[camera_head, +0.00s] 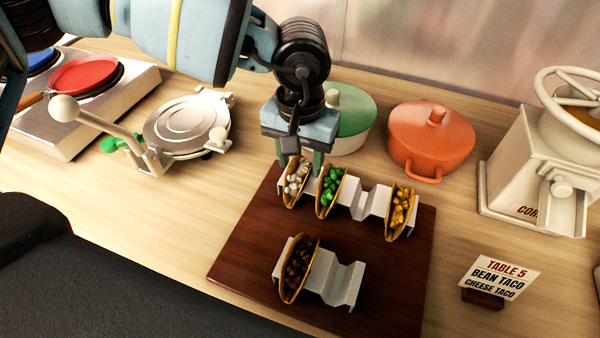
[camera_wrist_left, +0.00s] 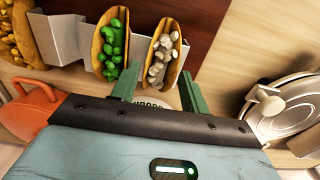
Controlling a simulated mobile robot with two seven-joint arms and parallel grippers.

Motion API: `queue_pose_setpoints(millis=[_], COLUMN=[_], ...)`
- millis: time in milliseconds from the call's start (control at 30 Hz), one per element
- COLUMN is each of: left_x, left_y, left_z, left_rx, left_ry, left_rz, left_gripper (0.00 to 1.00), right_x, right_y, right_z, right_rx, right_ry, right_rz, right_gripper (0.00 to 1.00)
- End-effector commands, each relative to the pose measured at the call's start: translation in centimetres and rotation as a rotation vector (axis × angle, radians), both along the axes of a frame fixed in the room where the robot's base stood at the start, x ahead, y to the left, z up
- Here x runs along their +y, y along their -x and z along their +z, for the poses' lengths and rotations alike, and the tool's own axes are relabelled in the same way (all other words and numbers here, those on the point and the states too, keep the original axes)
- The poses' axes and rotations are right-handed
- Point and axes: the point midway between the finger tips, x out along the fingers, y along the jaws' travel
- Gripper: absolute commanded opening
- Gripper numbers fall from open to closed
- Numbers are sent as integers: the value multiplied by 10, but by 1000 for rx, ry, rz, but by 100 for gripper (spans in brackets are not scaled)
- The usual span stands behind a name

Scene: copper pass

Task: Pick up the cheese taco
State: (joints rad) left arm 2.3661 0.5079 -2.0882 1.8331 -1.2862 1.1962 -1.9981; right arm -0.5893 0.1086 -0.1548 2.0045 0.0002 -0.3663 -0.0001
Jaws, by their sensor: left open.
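The taco with white crumbly filling (camera_head: 297,182), which looks like the cheese one, stands in the left end of the back rack (camera_head: 370,203). In the left wrist view this taco (camera_wrist_left: 165,55) appears between the fingertips. My left gripper (camera_head: 302,163) is open, pointing down just over the back end of this taco. Its two green fingers (camera_wrist_left: 157,88) are spread, and no contact with the shell shows. A green-filled taco (camera_head: 331,190) stands close to its right. A yellow-filled taco (camera_head: 401,211) is at the rack's right end. My right gripper is not visible.
A bean taco (camera_head: 298,268) stands in a front rack (camera_head: 345,284) on the brown board (camera_head: 245,245). A green-lidded pot (camera_head: 352,118) and an orange pot (camera_head: 430,138) are behind. A press (camera_head: 185,125) stands left. An order card (camera_head: 500,277) is right.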

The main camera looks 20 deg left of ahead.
Motion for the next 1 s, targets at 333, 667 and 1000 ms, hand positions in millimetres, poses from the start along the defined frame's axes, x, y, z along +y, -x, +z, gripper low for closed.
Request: queue_pose_setpoints(millis=[333, 667, 1000], left_x=[0, 0, -1], left_y=[0, 0, -1], left_z=[-2, -1, 34], left_rx=[0, 0, -2], left_ry=[0, 1, 3], left_rz=[0, 0, 1], left_gripper=[32, 10, 10], right_x=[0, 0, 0], right_y=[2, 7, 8], right_z=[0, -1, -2], right_rx=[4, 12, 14], right_ry=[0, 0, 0], right_rz=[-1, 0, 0], right_gripper=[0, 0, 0])
